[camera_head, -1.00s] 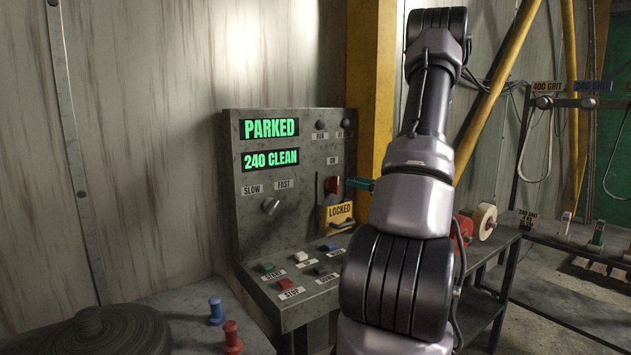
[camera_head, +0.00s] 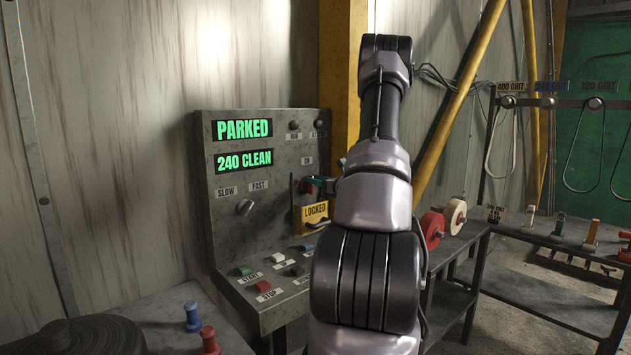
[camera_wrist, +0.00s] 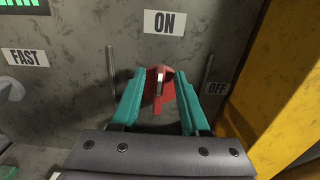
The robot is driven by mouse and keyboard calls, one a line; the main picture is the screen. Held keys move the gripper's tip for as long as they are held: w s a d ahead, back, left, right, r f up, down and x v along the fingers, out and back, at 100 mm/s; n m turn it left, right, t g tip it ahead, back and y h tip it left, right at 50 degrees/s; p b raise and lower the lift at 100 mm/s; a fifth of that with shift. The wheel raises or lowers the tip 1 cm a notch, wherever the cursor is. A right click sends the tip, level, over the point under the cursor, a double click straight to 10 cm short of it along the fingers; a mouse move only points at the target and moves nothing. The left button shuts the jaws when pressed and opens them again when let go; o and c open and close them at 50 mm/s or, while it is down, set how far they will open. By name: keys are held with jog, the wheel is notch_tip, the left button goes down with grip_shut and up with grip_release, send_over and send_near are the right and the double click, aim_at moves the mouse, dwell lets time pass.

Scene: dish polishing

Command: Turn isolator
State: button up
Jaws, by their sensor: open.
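In the head view the red handle (camera_head: 308,186) is partly hidden by my gripper (camera_head: 322,183).
The panel (camera_head: 230,120) shows PARKED and 240 CLEAN. A speed knob (camera_head: 245,207) and several push buttons (camera_head: 264,286) lie left of and below the isolator. A metal rod (camera_wrist: 207,74) stands right of the handle. A yellow post (camera_head: 345,70) stands behind the panel's right.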

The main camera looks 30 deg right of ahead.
grip_shut()
jog(key=shift+d+m, duration=0.1)
jog(key=shift+m, duration=0.3)
jog(key=shift+w+d+f+m, duration=0.1)
jog(key=shift+d+f+m, duration=0.35)
jog(key=shift+m, duration=2.4)
jog(key=shift+d+f+m, duration=0.4)
jog(key=shift+f+m, duration=0.05)
jog(key=shift+m, duration=2.45)
jog(key=shift+w+d+f+m, duration=0.1)
jog(key=shift+d+f+m, duration=0.35)
jog(key=shift+m, duration=2.4)
